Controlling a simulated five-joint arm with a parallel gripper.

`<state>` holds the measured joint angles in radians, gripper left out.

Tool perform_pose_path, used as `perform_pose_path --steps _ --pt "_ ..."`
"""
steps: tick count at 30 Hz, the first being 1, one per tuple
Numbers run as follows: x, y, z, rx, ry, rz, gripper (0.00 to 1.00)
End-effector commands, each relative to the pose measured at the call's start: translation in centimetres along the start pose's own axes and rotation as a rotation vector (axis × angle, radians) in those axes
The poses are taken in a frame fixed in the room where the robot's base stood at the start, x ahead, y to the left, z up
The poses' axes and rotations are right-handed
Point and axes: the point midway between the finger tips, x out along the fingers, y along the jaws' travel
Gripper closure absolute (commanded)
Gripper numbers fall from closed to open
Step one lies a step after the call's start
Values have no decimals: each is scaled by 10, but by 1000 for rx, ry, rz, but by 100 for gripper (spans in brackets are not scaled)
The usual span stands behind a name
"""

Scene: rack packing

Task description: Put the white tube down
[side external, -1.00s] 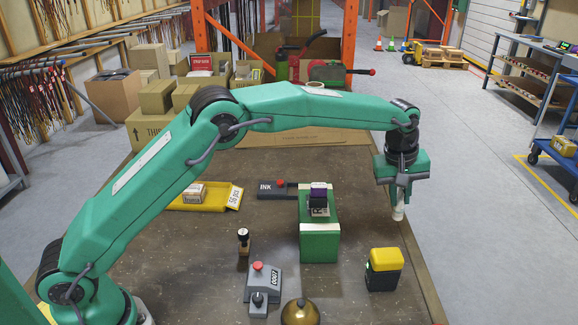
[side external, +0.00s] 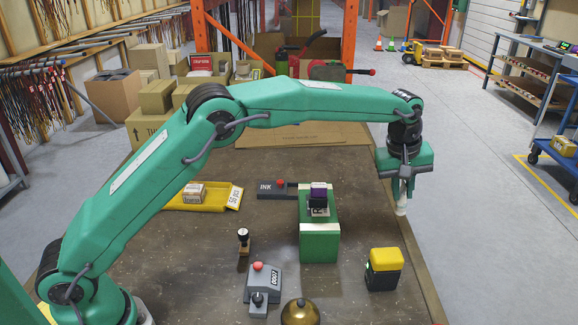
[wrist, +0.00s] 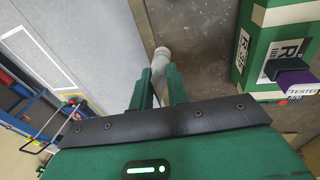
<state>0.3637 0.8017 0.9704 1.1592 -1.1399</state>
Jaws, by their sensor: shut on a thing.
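The white tube (side external: 401,208) is held in my gripper (side external: 400,190), hanging down below the fingers near the right edge of the table. In the wrist view the white tube (wrist: 162,57) shows between the green fingers of my gripper (wrist: 158,88), which are shut on it. Its lower end lies over the table's edge region. Whether the tube touches the table cannot be told.
A green block (side external: 319,240) with a purple-and-black stamp (side external: 318,196) on it stands left of my gripper. A yellow-topped box (side external: 385,262) stands nearer the front. A grey numbering device (side external: 264,284) and a brass dome (side external: 300,313) are at the front. The table's right edge is close.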

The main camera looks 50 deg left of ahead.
Motion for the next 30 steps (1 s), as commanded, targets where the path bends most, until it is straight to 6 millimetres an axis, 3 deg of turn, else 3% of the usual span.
perform_pose_path --steps 8,14,20,30 --pt "-39 8 -4 0 2 4 100" --pt "-37 -16 -43 -51 11 -11 100" --pt "-40 -52 -96 -123 27 -24 100" --pt "-48 -142 -190 -269 55 -55 100"
